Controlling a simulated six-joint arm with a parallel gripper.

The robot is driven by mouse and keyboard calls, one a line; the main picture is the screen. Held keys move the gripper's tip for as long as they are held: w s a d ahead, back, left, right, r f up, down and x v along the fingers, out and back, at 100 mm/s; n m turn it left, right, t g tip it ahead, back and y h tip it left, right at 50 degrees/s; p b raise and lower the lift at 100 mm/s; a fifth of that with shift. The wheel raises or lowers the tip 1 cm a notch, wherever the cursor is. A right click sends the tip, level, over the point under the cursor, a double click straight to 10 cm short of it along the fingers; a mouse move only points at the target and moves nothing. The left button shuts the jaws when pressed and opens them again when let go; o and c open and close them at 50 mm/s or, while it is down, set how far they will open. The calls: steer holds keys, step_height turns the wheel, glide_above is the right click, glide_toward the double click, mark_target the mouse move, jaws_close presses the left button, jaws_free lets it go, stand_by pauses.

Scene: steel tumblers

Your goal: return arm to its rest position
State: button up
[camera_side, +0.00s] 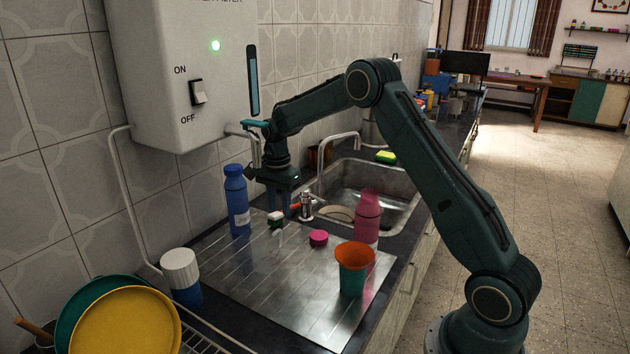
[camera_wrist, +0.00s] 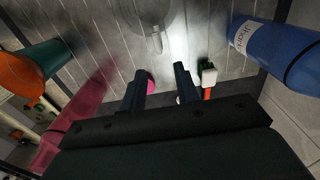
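My gripper (camera_side: 288,203) hangs low over the back of the ribbed steel drainboard (camera_side: 225,275), between a blue bottle (camera_side: 238,205) and the sink. In the wrist view my gripper (camera_wrist: 160,82) has its two dark fingers apart, with no object held between them. A pink cap (camera_wrist: 150,82) shows beyond the left finger, lying on the steel. My arm is bent, with its elbow high above the sink. The exact gap between fingertips and drainboard is hard to judge.
A pink bottle (camera_side: 368,216), pink cap (camera_side: 319,238), orange-and-green cup (camera_side: 354,272) and small green-white item (camera_side: 275,219) stand on the drainboard. The faucet (camera_side: 322,165) rises close by. A wall-mounted water filter (camera_side: 185,70) is behind. A white-capped blue container (camera_side: 182,273) and plates (camera_side: 125,322) are front left.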

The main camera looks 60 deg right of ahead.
steer(key=s+d+r+m+t+h, duration=0.2)
steer(key=s+d+m+h, duration=0.2)
steer(key=s+d, duration=0.15)
steer(key=s+a+r+n+t+y, duration=0.2)
steer(key=s+a+r+n, duration=0.9)
steer(key=r, duration=0.4)
steer(key=s+a+n+y, duration=0.1)
steer(key=s+a+n, duration=0.4)
steer(key=s, duration=0.4)
steer(key=s+a+n+t+y, duration=0.1)
steer(key=s+a+n, duration=0.4)
steer(key=s, duration=0.4)
steer(key=shift+a+r+n+t, duration=0.3)
steer(key=shift+r+n, duration=0.1)
steer(key=shift+n, duration=0.1)
